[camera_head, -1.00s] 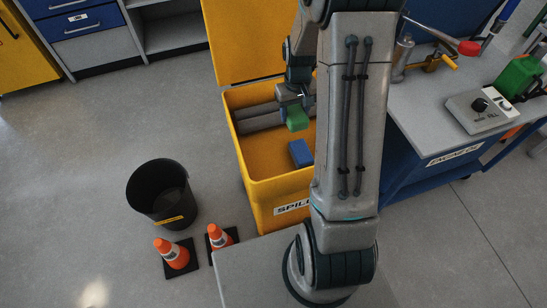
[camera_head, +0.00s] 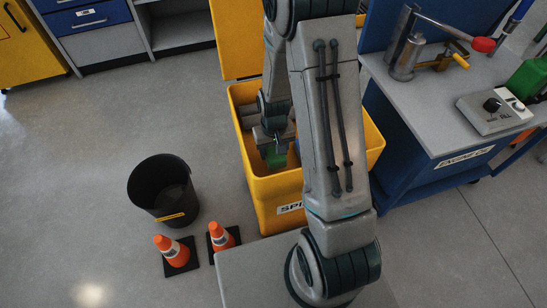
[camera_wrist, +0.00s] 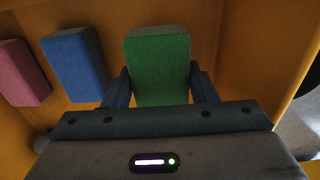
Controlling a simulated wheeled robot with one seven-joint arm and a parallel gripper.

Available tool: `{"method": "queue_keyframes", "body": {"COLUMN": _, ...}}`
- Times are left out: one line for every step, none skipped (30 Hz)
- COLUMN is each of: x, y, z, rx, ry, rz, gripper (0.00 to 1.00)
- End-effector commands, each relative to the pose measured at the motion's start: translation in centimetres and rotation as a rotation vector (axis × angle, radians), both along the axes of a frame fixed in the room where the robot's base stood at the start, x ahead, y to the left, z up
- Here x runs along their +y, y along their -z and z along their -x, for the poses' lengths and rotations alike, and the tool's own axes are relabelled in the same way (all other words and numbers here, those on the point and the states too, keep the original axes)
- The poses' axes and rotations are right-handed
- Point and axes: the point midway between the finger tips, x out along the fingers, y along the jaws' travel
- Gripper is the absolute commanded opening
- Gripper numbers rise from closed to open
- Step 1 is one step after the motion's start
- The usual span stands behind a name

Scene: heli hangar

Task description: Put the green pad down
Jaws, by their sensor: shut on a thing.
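The green pad (camera_wrist: 158,62) is a soft-looking block between the two fingers of my gripper (camera_wrist: 160,88) in the wrist view. My gripper is shut on it. In the head view the green pad (camera_head: 277,158) shows just below my gripper (camera_head: 275,146), inside the yellow spill bin (camera_head: 283,184). I cannot tell whether the pad touches the bin floor.
A blue pad (camera_wrist: 75,64) and a pink pad (camera_wrist: 22,72) lie left of the green pad in the bin. Grey rolls (camera_head: 246,122) lie along the bin's left side. A black bucket (camera_head: 163,190) and two orange cones (camera_head: 172,251) stand on the floor to the left.

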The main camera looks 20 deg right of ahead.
Motion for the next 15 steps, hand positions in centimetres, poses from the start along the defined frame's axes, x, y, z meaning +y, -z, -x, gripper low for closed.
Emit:
{"method": "queue_keyframes", "body": {"x": 0.0, "y": 0.7, "z": 0.0, "rx": 0.002, "ry": 0.000, "rz": 0.000, "gripper": 0.34}}
{"method": "queue_keyframes", "body": {"x": 0.0, "y": 1.1, "z": 0.0, "rx": 0.003, "ry": 0.000, "rz": 0.000, "gripper": 0.34}}
{"method": "queue_keyframes", "body": {"x": 0.0, "y": 1.7, "z": 0.1, "rx": 0.003, "ry": 0.000, "rz": 0.000, "gripper": 0.34}}
{"method": "queue_keyframes", "body": {"x": 0.0, "y": 2.2, "z": 0.1, "rx": 0.004, "ry": 0.000, "rz": 0.000, "gripper": 0.34}}
{"method": "queue_keyframes", "body": {"x": 0.0, "y": 2.7, "z": 0.1, "rx": 0.004, "ry": 0.000, "rz": 0.000, "gripper": 0.34}}
{"method": "queue_keyframes", "body": {"x": 0.0, "y": 3.3, "z": 0.1, "rx": 0.003, "ry": 0.000, "rz": 0.000, "gripper": 0.34}}
{"method": "queue_keyframes", "body": {"x": 0.0, "y": 3.6, "z": 0.0, "rx": 0.003, "ry": 0.000, "rz": 0.000, "gripper": 0.34}}
{"method": "queue_keyframes", "body": {"x": 0.0, "y": 3.8, "z": 0.0, "rx": 0.003, "ry": -0.001, "rz": 0.000, "gripper": 0.34}}
{"method": "queue_keyframes", "body": {"x": 0.0, "y": 3.9, "z": 0.0, "rx": 0.002, "ry": -0.001, "rz": 0.000, "gripper": 0.34}}
{"method": "queue_keyframes", "body": {"x": 0.0, "y": 3.9, "z": 0.0, "rx": 0.001, "ry": -0.001, "rz": 0.000, "gripper": 0.34}}
{"method": "queue_keyframes", "body": {"x": 0.0, "y": 3.9, "z": 0.0, "rx": 0.001, "ry": -0.001, "rz": 0.000, "gripper": 0.34}}
{"method": "queue_keyframes", "body": {"x": 0.0, "y": 3.8, "z": 0.0, "rx": 0.000, "ry": -0.001, "rz": 0.000, "gripper": 0.34}}
{"method": "queue_keyframes", "body": {"x": 0.0, "y": 3.8, "z": 0.0, "rx": 0.000, "ry": -0.001, "rz": 0.000, "gripper": 0.34}}
{"method": "queue_keyframes", "body": {"x": 0.0, "y": 3.8, "z": 0.0, "rx": 0.000, "ry": -0.001, "rz": 0.000, "gripper": 0.34}}
{"method": "queue_keyframes", "body": {"x": 0.0, "y": 3.8, "z": 0.0, "rx": 0.000, "ry": -0.001, "rz": 0.000, "gripper": 0.34}}
